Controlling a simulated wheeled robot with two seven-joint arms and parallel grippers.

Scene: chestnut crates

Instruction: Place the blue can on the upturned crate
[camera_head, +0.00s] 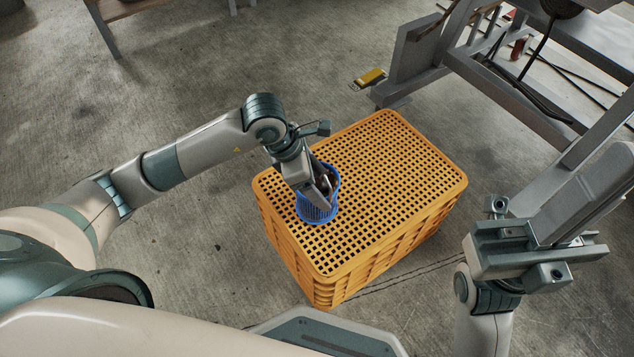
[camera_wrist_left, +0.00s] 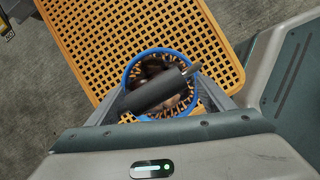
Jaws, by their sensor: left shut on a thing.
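An orange crate (camera_head: 385,165) stands upside down on the floor, its grid bottom facing up. The blue can (camera_head: 316,212) is an open, slatted holder at the crate's left part. My left gripper (camera_head: 325,190) is shut on the can from above.
A grey metal frame (camera_head: 420,60) stands at the back right, with cables on the floor behind it. A yellow object (camera_head: 371,77) lies on the floor beyond the crate. The crate's top right of the can is clear.

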